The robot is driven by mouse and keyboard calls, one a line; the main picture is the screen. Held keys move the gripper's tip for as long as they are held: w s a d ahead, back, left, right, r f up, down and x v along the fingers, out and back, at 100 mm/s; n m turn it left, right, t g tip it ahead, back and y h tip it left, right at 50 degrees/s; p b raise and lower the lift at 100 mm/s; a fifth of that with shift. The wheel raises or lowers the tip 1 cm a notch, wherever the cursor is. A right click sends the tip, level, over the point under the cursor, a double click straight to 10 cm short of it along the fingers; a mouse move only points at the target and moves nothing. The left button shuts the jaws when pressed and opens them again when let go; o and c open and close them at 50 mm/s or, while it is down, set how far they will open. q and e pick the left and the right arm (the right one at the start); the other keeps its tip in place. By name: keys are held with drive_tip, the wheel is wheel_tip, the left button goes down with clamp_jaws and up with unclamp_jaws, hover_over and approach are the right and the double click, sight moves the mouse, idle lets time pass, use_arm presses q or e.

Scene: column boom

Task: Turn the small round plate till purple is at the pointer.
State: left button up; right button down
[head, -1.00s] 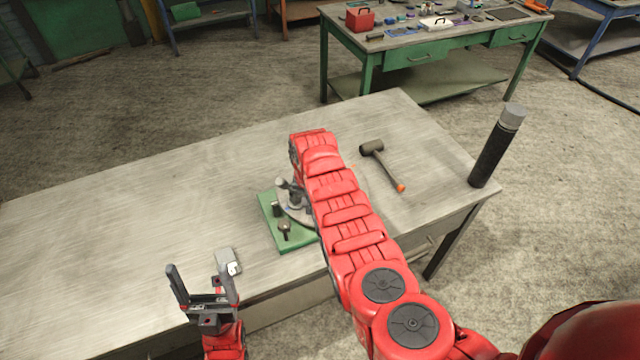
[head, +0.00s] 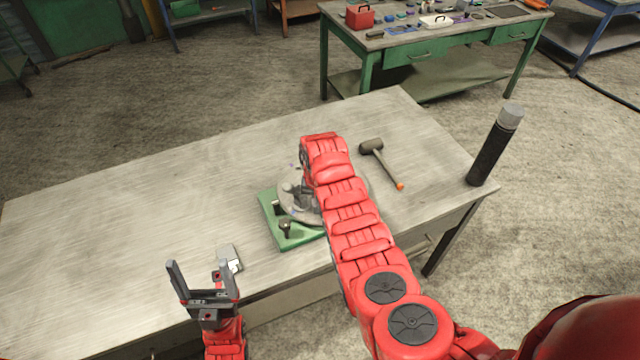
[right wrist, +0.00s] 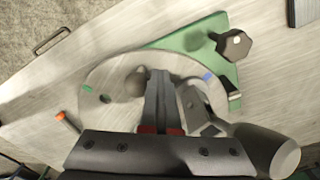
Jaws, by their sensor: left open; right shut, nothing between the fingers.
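The small round plate (right wrist: 108,76) is grey and sits on a green base (right wrist: 222,62). Its rim carries a green mark (right wrist: 87,88) at the left and a blue-violet mark (right wrist: 207,76) at the right in the right wrist view. A grey peg (right wrist: 132,82) stands on the plate. My right gripper (right wrist: 160,74) is shut and empty over the plate, close beside the peg; contact cannot be told. In the head view my right arm covers much of the plate (head: 308,215). My left gripper (head: 204,272) is open and empty at the table's front edge. I cannot make out the pointer for certain.
A dark knob (right wrist: 235,43) stands on the green base. A mallet (head: 381,163) lies behind the plate and a dark post (head: 490,150) stands at the table's right corner. A small grey block (head: 229,257) lies near my left gripper. The table's left side is clear.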

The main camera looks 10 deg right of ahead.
drive_tip(key=shift+s+d, duration=0.1)
drive_tip(key=shift+d, duration=0.35)
drive_tip(key=shift+d, duration=0.9)
drive_tip(key=shift+d, duration=0.1)
drive_tip(key=shift+d, duration=0.8)
drive_tip(key=shift+d+b, duration=0.4)
drive_tip(key=shift+d, duration=0.45)
